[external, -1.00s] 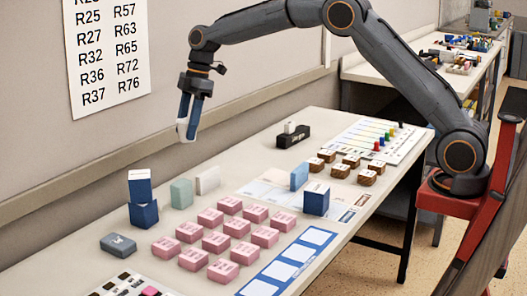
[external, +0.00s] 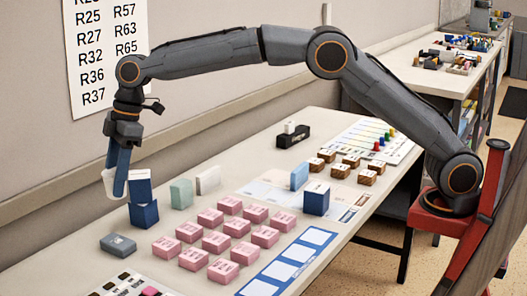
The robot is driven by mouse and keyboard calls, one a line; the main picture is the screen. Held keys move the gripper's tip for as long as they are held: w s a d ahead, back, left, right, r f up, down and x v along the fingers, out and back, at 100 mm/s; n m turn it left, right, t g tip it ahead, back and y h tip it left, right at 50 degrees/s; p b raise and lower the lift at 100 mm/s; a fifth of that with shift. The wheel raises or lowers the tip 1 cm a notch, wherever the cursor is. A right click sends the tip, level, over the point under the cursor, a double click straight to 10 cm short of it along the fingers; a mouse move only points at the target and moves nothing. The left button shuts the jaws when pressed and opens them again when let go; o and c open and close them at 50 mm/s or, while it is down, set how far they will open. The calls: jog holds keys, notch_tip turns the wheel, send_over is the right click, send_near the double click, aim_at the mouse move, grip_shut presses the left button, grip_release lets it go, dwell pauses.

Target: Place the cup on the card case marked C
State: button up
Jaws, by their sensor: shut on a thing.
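My gripper (external: 116,190) points down at the left of the external view. It is shut on a small white cup (external: 108,182), partly hidden by the blue fingers. The cup is in the air just left of two stacked dark blue boxes, an upper one (external: 141,188) and a lower one (external: 144,215). I cannot tell whether gripper and upper box touch. The letter C cannot be read on any case. Other upright cases are pale green (external: 181,194), white (external: 208,180), light blue (external: 299,176) and blue (external: 316,202). A grey box (external: 118,246) bears an unclear light mark.
Several pink blocks (external: 223,243) fill the middle of the table (external: 320,126). Brown blocks (external: 341,171), a black holder (external: 293,138) and a sheet with coloured pegs (external: 376,133) lie farther right. A blue-framed strip (external: 281,271) is in front. The wall stands behind.

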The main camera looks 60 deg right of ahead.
jog(key=p, duration=0.2)
send_near(120, 246)
jog(key=x, duration=0.5)
jog(key=shift+f+b, duration=0.2)
jog(key=shift+b, duration=0.1)
jog(key=o, duration=1)
jog(key=b+v, duration=0.1)
jog(key=v, duration=1.1)
jog(key=shift+r+b, duration=0.25)
jog(key=shift+b, duration=0.1)
